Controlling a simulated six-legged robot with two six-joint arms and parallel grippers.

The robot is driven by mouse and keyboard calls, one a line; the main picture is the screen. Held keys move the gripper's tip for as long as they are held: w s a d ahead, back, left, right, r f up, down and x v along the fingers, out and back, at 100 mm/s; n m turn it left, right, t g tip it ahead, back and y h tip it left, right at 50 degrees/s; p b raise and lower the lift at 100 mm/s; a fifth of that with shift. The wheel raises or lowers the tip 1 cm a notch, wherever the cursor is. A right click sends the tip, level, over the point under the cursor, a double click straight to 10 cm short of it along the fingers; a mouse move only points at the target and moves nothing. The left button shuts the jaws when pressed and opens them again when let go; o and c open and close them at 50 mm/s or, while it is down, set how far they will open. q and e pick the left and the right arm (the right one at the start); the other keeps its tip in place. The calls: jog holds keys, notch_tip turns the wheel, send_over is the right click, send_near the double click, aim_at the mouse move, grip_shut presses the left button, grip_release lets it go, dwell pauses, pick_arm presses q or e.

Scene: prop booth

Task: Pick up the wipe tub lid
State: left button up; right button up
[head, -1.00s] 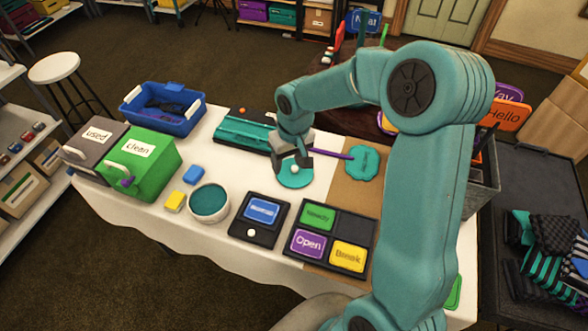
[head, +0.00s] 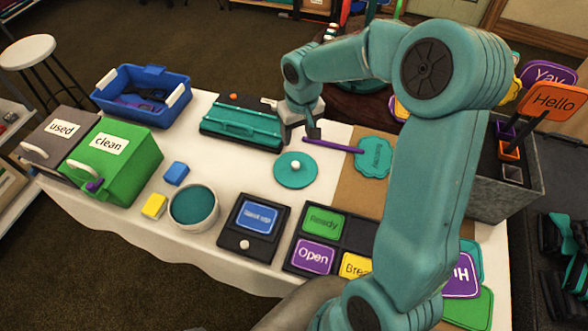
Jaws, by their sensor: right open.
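The wipe tub lid (head: 295,172) is a round teal disc with a white knob. It lies flat on the white-covered table, right of the middle. The white wipe tub (head: 193,222) stands uncovered to the left, with teal contents showing. My left gripper is not in view.
A teal paddle sign (head: 374,155) with a purple handle lies close to the right gripper. A teal case (head: 240,126) is behind left. A dark tray with a blue card (head: 257,217) and a card board (head: 323,223) lie in front. Green (head: 115,160) and grey bins stand left.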

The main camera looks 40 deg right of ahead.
send_over(296, 164)
jog(key=f, duration=0.8)
jog(key=shift+s+a+f, duration=0.35)
jog(key=shift+f, duration=0.05)
jog(key=shift+s+a+f, duration=0.1)
jog(key=shift+f, duration=0.1)
jog(key=shift+w+d+f+p, duration=0.15)
jog(key=shift+f, duration=0.75)
jog(key=shift+w+d+f+p, duration=0.1)
jog(key=shift+f+p, duration=0.1)
jog(key=shift+f, duration=0.65)
jog(key=shift+w+d+f+p, duration=0.15)
jog(key=shift+f, duration=0.75)
grip_shut()
